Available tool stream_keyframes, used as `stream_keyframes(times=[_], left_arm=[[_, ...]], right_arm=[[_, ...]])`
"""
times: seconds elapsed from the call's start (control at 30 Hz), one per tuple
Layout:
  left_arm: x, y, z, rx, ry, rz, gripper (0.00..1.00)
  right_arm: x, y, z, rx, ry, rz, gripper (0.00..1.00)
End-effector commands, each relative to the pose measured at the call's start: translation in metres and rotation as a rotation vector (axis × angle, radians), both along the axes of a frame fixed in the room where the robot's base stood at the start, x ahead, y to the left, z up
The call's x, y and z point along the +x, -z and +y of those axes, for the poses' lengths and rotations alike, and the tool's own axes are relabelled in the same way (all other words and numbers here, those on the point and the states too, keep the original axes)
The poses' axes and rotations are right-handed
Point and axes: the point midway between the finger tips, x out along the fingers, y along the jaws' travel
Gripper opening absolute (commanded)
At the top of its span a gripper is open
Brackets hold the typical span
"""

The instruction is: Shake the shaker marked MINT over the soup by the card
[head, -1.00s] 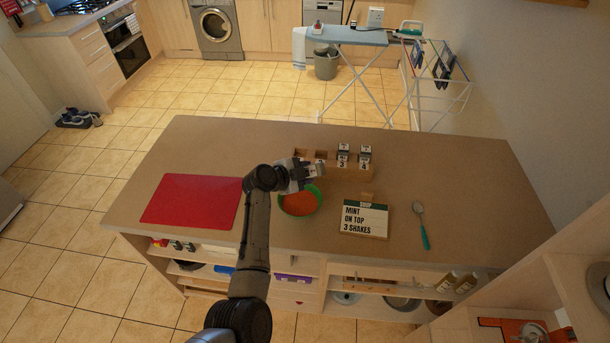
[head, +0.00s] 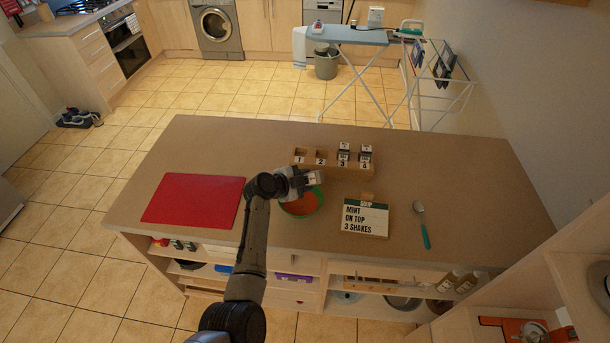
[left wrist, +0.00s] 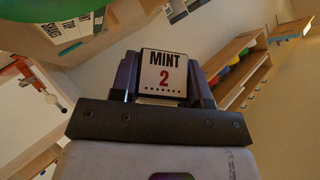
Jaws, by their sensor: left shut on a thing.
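My left gripper (head: 306,181) is shut on the shaker marked MINT 2 (left wrist: 164,72), whose label faces the left wrist camera. In the head view the gripper and shaker are over the far part of a green bowl (head: 319,201) of orange-red soup (head: 299,208), hiding its far rim. The shaker looks tipped over, but its top is hidden. The card (head: 364,219) reading "MINT ON TOP 3 SHAKES" stands just right of the bowl. My right gripper is not in view.
A wooden rack (head: 331,170) behind the bowl has empty slots 1 and 2 and shakers in 3 and 4 (head: 365,154). A red mat (head: 193,200) lies left, a spoon (head: 422,226) right of the card.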

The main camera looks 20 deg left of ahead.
Motion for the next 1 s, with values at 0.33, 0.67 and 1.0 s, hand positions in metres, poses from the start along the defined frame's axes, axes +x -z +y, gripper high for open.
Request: stream_keyframes(times=[0.33,0.67,1.0], left_arm=[[0.002,-0.03,-0.001,-0.002,-0.001,-0.012,0.17],[0.003,-0.037,-0.001,-0.001,0.0,-0.013,0.17],[0.002,-0.05,-0.002,0.016,0.001,-0.008,0.17]], right_arm=[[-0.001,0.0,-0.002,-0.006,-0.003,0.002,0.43],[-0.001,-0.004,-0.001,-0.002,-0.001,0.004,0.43],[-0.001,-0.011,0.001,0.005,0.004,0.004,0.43]])
